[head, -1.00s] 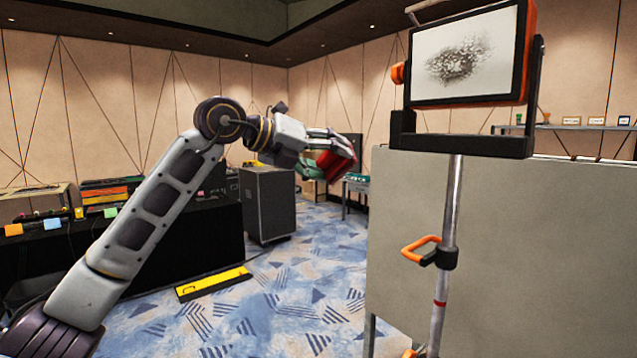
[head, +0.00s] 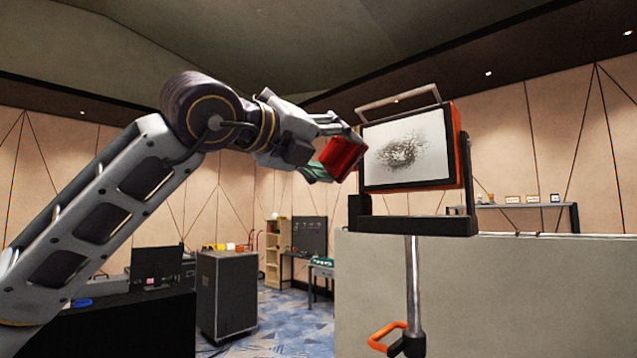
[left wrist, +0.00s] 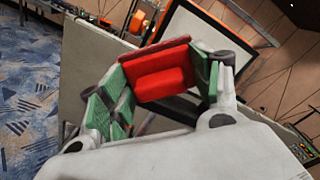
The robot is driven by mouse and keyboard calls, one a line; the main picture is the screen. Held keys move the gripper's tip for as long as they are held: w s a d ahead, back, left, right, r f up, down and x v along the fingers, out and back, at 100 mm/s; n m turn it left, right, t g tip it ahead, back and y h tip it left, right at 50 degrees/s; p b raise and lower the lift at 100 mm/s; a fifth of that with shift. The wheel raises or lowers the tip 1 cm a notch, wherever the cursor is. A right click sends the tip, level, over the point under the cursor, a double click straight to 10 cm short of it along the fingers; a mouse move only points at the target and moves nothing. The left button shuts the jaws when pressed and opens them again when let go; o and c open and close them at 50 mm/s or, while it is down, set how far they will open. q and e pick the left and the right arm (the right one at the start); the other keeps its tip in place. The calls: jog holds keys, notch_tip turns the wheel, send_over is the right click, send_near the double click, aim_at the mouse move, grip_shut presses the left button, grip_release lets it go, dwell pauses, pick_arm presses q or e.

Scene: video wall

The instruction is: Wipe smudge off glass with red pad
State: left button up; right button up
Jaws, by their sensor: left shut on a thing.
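The red pad (head: 341,158) is in my left gripper (head: 326,150), raised at the left side of the lamp's glass. In the left wrist view the pad (left wrist: 163,80) sits between the green-lined fingers (left wrist: 160,88), which are shut on it. The glass (head: 440,160) is the pale front of an orange-and-black lamp head on a stand. A dark speckled smudge (head: 401,150) covers its middle. The pad is near the glass's left edge; I cannot tell whether it touches the frame. My right gripper is not in view.
The lamp's black bracket (head: 415,226) and pole (head: 414,280) stand below the glass, with an orange handle (head: 385,338) low down. A grey panel (head: 520,290) is behind. A black case (head: 228,290) stands on the carpet further back at left.

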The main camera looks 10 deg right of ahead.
aim_at(357, 150)
pick_arm(q)
jog(key=shift+s+d+r, duration=0.25)
jog(key=shift+s+r, duration=0.35)
jog(key=shift+s, duration=0.1)
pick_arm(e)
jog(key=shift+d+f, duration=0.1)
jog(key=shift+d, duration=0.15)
pick_arm(q)
jog(key=shift+w+d, duration=0.1)
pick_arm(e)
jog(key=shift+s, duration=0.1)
